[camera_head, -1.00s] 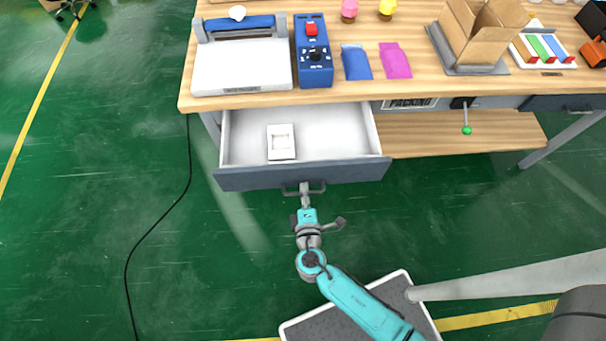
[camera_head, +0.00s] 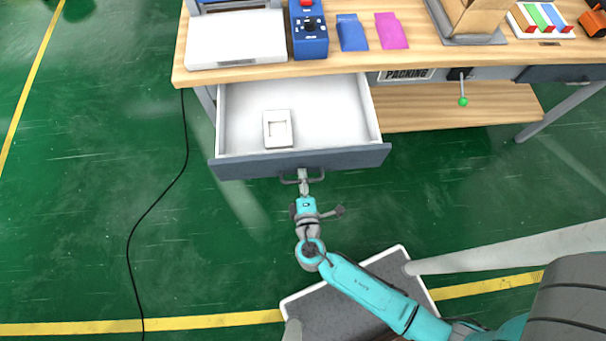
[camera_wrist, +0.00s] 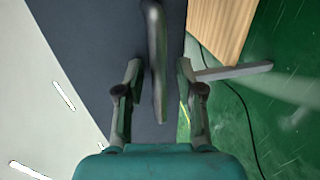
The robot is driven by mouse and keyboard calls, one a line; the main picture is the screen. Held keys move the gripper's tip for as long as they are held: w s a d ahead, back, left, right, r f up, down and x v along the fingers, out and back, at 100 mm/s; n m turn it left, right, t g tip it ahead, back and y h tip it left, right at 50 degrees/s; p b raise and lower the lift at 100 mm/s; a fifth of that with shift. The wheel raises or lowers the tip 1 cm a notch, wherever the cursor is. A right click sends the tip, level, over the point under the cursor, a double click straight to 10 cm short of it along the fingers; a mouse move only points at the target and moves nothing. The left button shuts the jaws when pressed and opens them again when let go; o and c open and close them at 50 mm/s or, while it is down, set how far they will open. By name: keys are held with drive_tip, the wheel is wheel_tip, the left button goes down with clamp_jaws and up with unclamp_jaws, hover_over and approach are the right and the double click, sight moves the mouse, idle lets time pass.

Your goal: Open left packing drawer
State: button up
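The left packing drawer (camera_head: 330,164) is pulled well out from under the table, with a dark grey front and a white inside. A small white box-like tray (camera_head: 278,128) lies in it. The drawer's metal bar handle (camera_head: 290,180) is at the middle of the front; it also shows in the wrist view (camera_wrist: 157,50). My gripper (camera_head: 303,178) is at the handle. In the wrist view, the two fingers of my gripper (camera_wrist: 158,75) stand apart on either side of the handle, with a visible gap on each side.
The wooden tabletop (camera_head: 400,55) holds a white sealer-like machine (camera_head: 235,40), a blue control box (camera_head: 308,30), blue and pink packets (camera_head: 391,32) and a cardboard box (camera_head: 478,15). A lower shelf (camera_head: 450,108) is to the right of the drawer. Green floor at left is clear apart from a black cable (camera_head: 145,220).

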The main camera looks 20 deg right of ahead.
drive_tip(key=shift+s, duration=0.1)
drive_tip(key=v, duration=1.2)
idle(0.4)
idle(0.6)
